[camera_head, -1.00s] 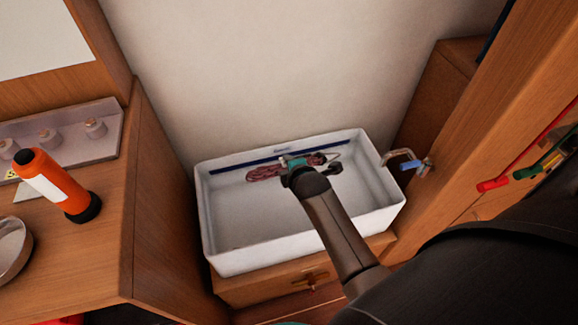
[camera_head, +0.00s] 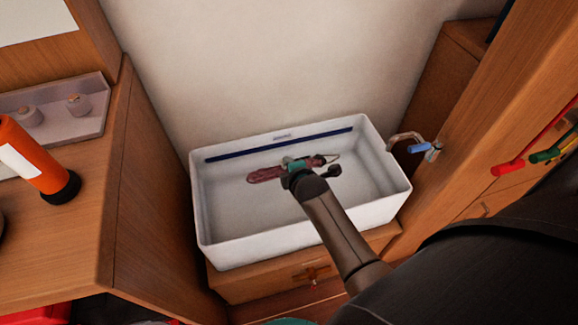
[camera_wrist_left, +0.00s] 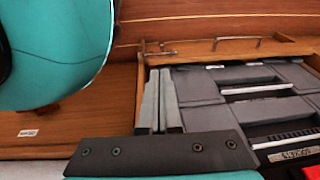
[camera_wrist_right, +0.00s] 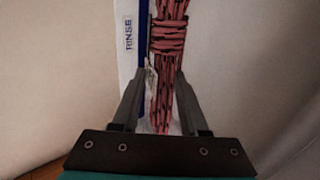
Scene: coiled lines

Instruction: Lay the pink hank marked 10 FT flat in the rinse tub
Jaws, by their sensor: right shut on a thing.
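The white rinse tub (camera_head: 205,225) stands below the wall, with a blue stripe along its inner back side. A RINSE label (camera_wrist_right: 128,33) shows in the right wrist view. My right gripper (camera_head: 298,168) is over the tub, shut on the dark-patterned pink hank (camera_head: 265,174). The wrapped hank (camera_wrist_right: 168,38) runs lengthwise between the fingers in the right wrist view, with a small pale tag beside it. Its 10 FT mark is not readable. I cannot tell whether the hank touches the tub floor. My left gripper (camera_wrist_left: 160,100) shows only in its wrist view, fingers together and empty.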

